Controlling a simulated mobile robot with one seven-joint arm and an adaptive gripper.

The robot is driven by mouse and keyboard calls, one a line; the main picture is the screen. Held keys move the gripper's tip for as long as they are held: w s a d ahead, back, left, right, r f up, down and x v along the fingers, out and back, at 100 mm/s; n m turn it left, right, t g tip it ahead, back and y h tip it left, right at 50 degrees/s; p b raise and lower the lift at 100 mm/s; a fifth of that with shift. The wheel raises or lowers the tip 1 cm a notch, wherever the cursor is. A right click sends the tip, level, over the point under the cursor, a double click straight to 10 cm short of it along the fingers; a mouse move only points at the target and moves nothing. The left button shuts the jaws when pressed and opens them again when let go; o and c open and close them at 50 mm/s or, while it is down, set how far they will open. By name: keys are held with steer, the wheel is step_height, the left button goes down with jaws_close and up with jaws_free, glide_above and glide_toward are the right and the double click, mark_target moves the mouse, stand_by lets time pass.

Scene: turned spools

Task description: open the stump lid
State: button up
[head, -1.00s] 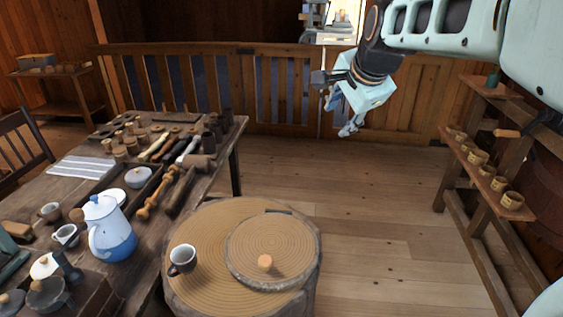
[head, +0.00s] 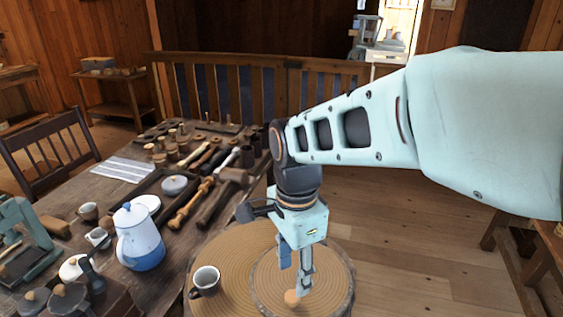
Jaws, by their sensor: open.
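The stump (head: 228,254) stands at bottom centre in the head view, with a ringed wooden top. Its round lid (head: 326,279) lies flat on the right part of that top. A small pale wooden knob (head: 292,298) sits on the lid. My gripper (head: 294,278) points down over the lid, its fingers apart and close above the knob. I cannot tell whether a finger touches the knob. My arm hides part of the far side of the stump.
The work table (head: 112,190) at left holds a blue-and-white pot (head: 138,238), mallets and turned tools. Floor at right (head: 420,270) is clear.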

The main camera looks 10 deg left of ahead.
mark_target(292, 295)
step_height(292, 295, down, 7)
steer(key=shift+r+b, duration=0.1)
steer(key=shift+b, duration=0.3)
jaws_close()
